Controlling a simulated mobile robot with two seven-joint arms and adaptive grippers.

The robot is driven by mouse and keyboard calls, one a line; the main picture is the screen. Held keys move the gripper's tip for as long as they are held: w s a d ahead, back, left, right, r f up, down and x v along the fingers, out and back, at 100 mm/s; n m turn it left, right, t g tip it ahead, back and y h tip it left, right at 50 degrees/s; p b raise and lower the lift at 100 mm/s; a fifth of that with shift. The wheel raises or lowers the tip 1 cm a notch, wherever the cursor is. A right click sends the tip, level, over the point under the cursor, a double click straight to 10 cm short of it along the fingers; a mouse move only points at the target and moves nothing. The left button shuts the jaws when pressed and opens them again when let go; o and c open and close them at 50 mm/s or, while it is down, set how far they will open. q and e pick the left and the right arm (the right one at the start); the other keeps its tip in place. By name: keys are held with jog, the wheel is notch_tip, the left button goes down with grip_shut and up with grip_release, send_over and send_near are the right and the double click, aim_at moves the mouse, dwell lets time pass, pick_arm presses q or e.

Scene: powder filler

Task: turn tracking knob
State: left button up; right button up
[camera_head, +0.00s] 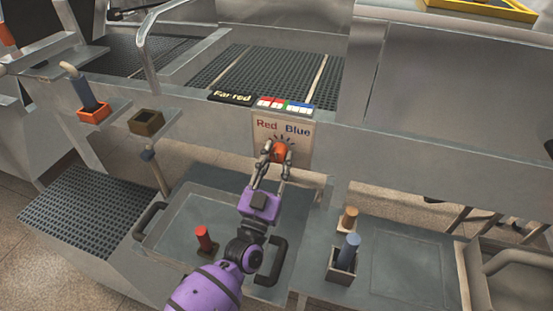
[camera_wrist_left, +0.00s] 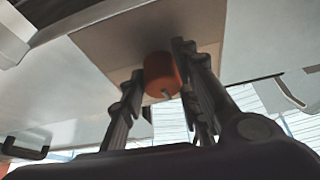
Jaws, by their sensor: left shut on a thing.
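The tracking knob (camera_head: 279,152) is an orange-red round knob on a beige panel (camera_head: 298,116) marked "Red" and "Blue", with dark tick marks around its upper side. My left gripper (camera_head: 276,154) reaches up to the panel from below and is shut on the knob, one finger on each side. In the left wrist view the knob (camera_wrist_left: 162,75) sits between the fingers (camera_wrist_left: 160,82), with a small light mark on its lower front edge. The knob's sides are partly hidden by the fingers. My right gripper is not in view.
A label (camera_head: 232,97) and a strip of coloured buttons (camera_head: 285,104) lie above the panel. An orange holder (camera_head: 93,114) is at left.

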pick_arm(q)
jog(key=n, duration=0.1)
jog(key=n+y, duration=0.1)
jog(key=n, duration=0.1)
jog(key=shift+s+d+n+t+y, duration=0.1)
jog(key=shift+d+n+t+y, duration=0.2)
jog(key=shift+n+y, duration=0.1)
jog(key=n+y, duration=0.1)
jog(key=n, duration=0.1)
jog(key=shift+r+n+y, duration=0.15)
jog(key=shift+n+y, duration=0.15)
jog(key=n, duration=0.2)
jog(key=n+y, duration=0.1)
jog(key=shift+d+r+n+y+p, duration=0.1)
jog(key=shift+r+n+y+p, duration=0.1)
jog(key=shift+n+y+p, duration=0.15)
jog(key=n+y, duration=0.1)
jog(key=n, duration=0.1)
jog(key=shift+r+n, duration=0.15)
jog(key=shift+n, duration=0.2)
jog(key=shift+n+y+p, duration=0.35)
jog(key=shift+n+p, duration=0.05)
jog(key=shift+n, duration=0.6)
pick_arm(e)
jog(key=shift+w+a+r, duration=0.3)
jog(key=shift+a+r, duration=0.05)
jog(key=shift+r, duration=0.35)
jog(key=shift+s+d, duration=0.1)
